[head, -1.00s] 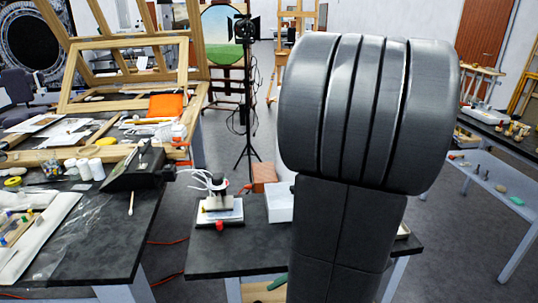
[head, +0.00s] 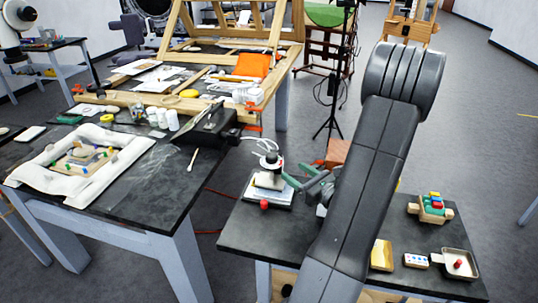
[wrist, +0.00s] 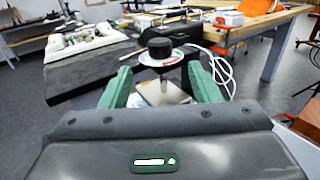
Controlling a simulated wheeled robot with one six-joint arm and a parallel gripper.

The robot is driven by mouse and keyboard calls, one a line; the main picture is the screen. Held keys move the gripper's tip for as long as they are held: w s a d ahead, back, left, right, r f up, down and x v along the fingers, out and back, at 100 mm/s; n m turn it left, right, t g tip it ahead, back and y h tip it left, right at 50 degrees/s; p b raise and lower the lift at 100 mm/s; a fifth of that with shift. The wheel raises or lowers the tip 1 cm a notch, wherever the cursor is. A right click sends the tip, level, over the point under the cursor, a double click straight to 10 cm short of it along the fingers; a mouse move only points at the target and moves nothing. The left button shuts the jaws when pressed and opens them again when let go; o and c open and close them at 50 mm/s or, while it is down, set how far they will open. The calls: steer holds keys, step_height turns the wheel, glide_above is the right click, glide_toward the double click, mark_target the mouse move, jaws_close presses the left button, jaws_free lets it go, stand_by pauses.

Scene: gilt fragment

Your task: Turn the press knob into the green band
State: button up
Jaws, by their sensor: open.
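The small press (head: 268,186) stands on the dark right-hand table in the head view, with a pale base and a red knob at its front. Its black press knob (head: 271,159) sits on top, above a white dial. In the wrist view the black knob (wrist: 159,47) stands over the white dial (wrist: 160,61), which has coloured marks; the green band cannot be told clearly. My gripper (head: 300,178) is just right of the press. In the wrist view its green fingers (wrist: 159,72) are open and apart, with the knob beyond and between them, not touched.
White cables (wrist: 222,72) curl beside the press. An orange-brown block (head: 337,152) stands behind my arm. A toy block set (head: 432,208), a gold piece (head: 381,255) and a small tray (head: 457,263) lie at the table's right. A dark device (head: 212,126) stands on the left table.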

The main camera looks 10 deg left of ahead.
mark_target(276, 159)
steer(key=p+x, duration=0.2)
steer(key=x, duration=0.9)
steer(key=shift+w+a+f+p, duration=0.1)
steer(key=shift+w+a+p, duration=0.05)
steer(key=shift+p, duration=0.2)
steer(key=c, duration=1)
